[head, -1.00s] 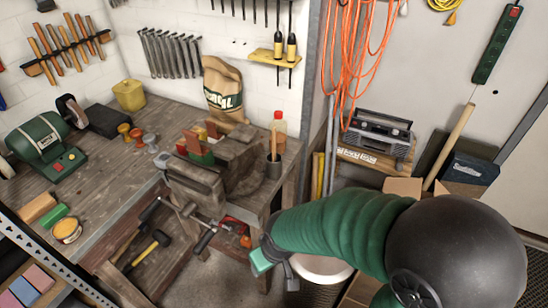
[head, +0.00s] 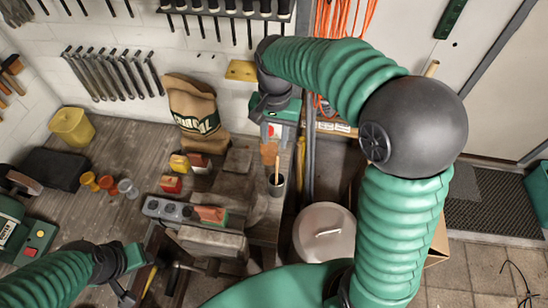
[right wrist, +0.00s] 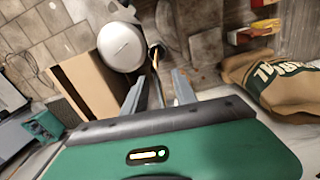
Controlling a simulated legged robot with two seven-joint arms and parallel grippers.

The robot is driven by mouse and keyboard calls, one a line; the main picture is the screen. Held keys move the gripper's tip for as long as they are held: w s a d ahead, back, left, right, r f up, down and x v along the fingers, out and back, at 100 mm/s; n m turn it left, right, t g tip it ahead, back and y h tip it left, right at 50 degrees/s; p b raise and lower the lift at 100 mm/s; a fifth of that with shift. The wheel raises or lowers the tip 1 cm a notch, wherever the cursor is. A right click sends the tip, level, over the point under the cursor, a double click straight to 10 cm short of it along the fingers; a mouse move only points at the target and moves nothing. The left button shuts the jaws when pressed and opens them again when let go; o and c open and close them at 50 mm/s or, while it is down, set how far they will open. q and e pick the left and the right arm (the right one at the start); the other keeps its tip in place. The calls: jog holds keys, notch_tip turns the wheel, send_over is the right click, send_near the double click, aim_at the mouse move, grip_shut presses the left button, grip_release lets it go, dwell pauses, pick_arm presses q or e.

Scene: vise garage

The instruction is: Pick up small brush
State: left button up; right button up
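A thin wooden handle (head: 280,164), likely the small brush, stands upright in a dark cup (head: 277,185) at the bench's right end. The handle's lower end is hidden in the cup. My right gripper (head: 275,128) is above and behind the cup in the head view. In the right wrist view its two grey fingers (right wrist: 159,88) are apart, and the handle shows between them, with the cup (right wrist: 157,52) beyond. I cannot tell whether they touch the handle. My left gripper (head: 126,284) is low at the left, its opening unclear.
The bench (head: 120,150) carries a vise (head: 212,242), a brown sack (head: 194,112), a yellow container (head: 71,127) and small pots. A red-marked bottle stands close to my right gripper. A round lidded bin (head: 325,236) is right of the bench. Tools hang on the wall.

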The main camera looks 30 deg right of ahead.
send_over(277, 171)
jog(key=d, duration=0.1)
notch_tip(277, 171, down, 8)
jog(key=f, duration=0.2)
jog(key=w+f+p, duration=0.1)
jog(key=f, duration=0.1)
jog(key=shift+a, duration=0.15)
jog(key=f, duration=0.2)
jog(key=f+p, duration=0.1)
jog(key=shift+s+a+f, duration=0.2)
jog(key=shift+a+f, duration=0.15)
jog(key=shift+a, duration=0.05)
jog(key=shift+f, duration=0.25)
jog(key=shift+w+d+f, duration=0.1)
jog(key=shift+w+d, duration=0.05)
jog(key=shift+d, duration=0.3)
jog(key=c, duration=0.5)
jog(key=shift+c, duration=1.1)
pick_arm(q)
jog(key=r, duration=0.2)
jog(key=s, duration=0.1)
jog(key=shift+s+d+r, duration=0.1)
jog(key=shift+d+r, duration=0.25)
jog(key=shift+r, duration=0.05)
pick_arm(e)
jog(key=shift+a, duration=0.2)
grip_shut()
